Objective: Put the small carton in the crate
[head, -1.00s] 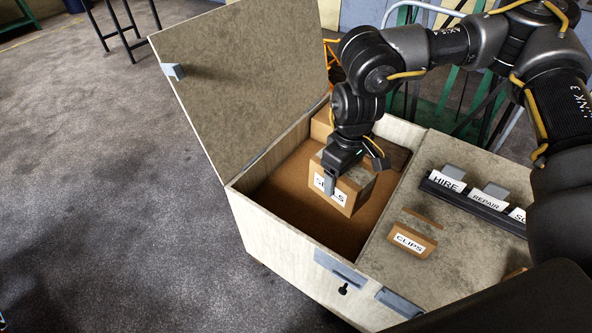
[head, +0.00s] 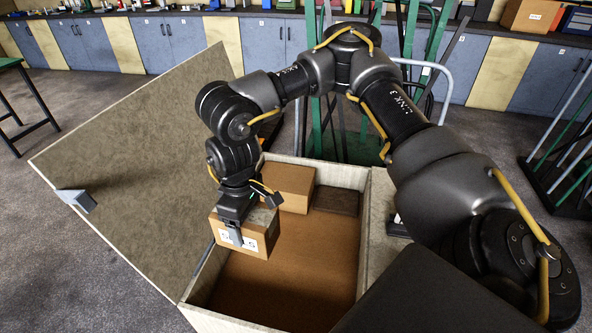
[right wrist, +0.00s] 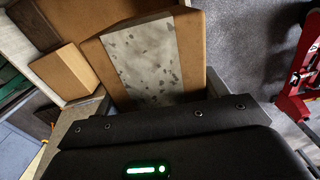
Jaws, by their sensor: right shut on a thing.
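My right gripper (head: 254,216) is shut on a brown carton (head: 257,246) with a white label on its front and grey tape on top. It holds the carton over the left side of the open wooden crate (head: 290,285), near the raised lid. The carton's lower edge looks higher than the crate floor; the exact gap is hard to tell. In the right wrist view the held carton (right wrist: 192,50) fills the upper middle with its taped top. My left gripper is not in view.
A second brown carton (head: 287,188) and a dark block (head: 335,199) lie at the back of the crate. The crate's raised lid (head: 130,170) leans out to the left. The front and middle of the crate floor are clear. Blue cabinets (head: 175,45) stand far behind.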

